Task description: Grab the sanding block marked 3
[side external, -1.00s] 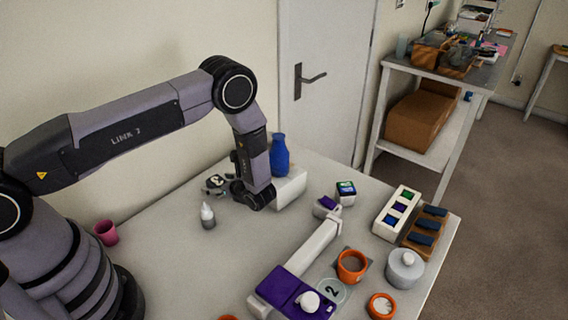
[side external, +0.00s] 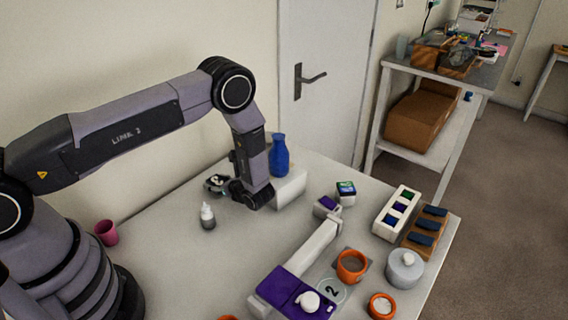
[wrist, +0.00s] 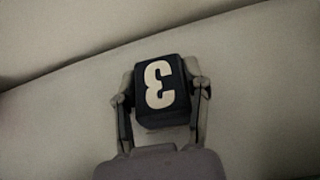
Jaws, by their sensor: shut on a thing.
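The sanding block marked 3 (wrist: 158,92) is dark with a pale figure 3 on its face. In the wrist view it sits between the two fingers of my gripper (wrist: 160,105), one finger against each side. In the side view my gripper (side external: 222,184) is at the back left of the table, beside the wall, and the block (side external: 216,181) shows small at its end. My gripper is shut on the block. The block's underside is hidden, and I cannot tell its exact height above the table.
A dropper bottle (side external: 207,216) stands just in front of my gripper. A blue vase (side external: 279,156) and a white box (side external: 290,188) stand to its right. A pink cup (side external: 106,232) is at the left. Orange cups (side external: 351,266) and a wooden rack (side external: 425,232) are further right.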

